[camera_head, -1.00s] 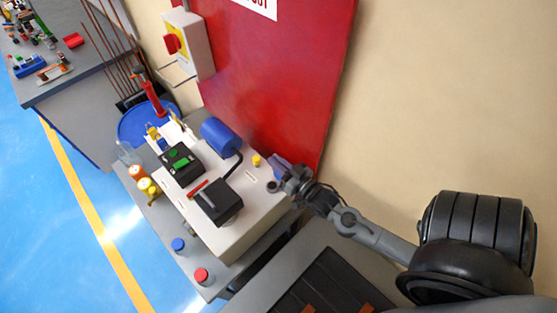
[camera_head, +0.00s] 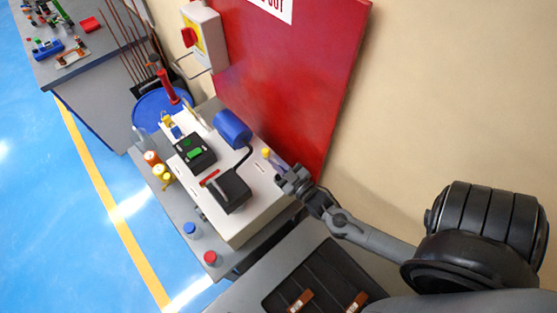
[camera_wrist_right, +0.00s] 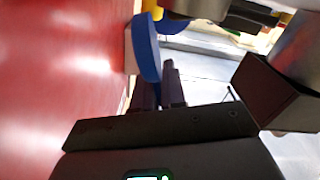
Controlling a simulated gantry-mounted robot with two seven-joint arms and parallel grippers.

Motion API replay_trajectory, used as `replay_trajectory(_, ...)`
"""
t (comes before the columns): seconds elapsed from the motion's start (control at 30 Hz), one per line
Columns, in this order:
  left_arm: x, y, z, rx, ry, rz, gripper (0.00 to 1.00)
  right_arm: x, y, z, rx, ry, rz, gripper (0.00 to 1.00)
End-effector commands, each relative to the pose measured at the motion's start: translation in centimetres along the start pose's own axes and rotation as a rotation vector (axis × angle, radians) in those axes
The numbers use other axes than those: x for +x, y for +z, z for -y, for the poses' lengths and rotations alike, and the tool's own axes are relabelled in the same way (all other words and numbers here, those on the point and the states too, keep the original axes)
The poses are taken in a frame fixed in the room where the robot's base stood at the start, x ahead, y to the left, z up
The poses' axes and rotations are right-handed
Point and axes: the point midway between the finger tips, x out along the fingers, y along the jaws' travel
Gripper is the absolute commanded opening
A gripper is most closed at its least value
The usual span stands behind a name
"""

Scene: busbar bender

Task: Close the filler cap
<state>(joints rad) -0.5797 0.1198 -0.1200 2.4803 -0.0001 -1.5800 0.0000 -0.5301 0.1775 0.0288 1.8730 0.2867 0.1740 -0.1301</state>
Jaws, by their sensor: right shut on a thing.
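My right gripper (camera_head: 284,172) is at the wall-side corner of the white machine housing (camera_head: 258,218). Its fingers are shut on a small blue-violet piece (camera_head: 277,163) that I take for the filler cap. In the right wrist view a blue, rounded, plate-like piece (camera_wrist_right: 147,48) stands at the dark fingertips (camera_wrist_right: 160,75), beside the red panel. The fingers partly hide where it is gripped. The filler opening is not visible; the gripper covers that corner of the housing. My left gripper is not in view.
A small yellow part (camera_head: 266,153) stands close to the gripper. A blue cylinder (camera_head: 232,127) and a black block (camera_head: 232,192) rise from the housing. The red panel (camera_head: 290,80) stands right behind. Blue and red buttons (camera_head: 210,257) are on the front ledge.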

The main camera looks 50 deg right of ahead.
Motion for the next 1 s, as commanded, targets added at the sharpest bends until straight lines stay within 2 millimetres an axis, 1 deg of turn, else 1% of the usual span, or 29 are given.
replay_trajectory(0.33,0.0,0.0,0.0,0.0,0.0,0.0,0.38,0.0,-0.1,0.0,-0.003,0.001,-0.003,0.0)
replay_trajectory(0.37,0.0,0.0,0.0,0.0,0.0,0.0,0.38,0.0,-0.1,0.0,-0.003,0.001,-0.003,0.12)
replay_trajectory(0.4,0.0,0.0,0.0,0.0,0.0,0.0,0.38,0.0,-0.1,0.0,-0.003,0.0,-0.003,0.18)
replay_trajectory(0.5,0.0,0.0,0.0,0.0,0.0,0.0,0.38,0.0,-0.1,0.0,-0.002,0.0,-0.002,0.32)
replay_trajectory(0.83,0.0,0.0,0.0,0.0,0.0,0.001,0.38,-0.2,0.0,0.0,-0.002,0.0,0.0,0.32)
replay_trajectory(1.0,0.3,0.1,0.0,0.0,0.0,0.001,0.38,-1.6,0.2,0.1,-0.002,-0.001,0.002,0.32)
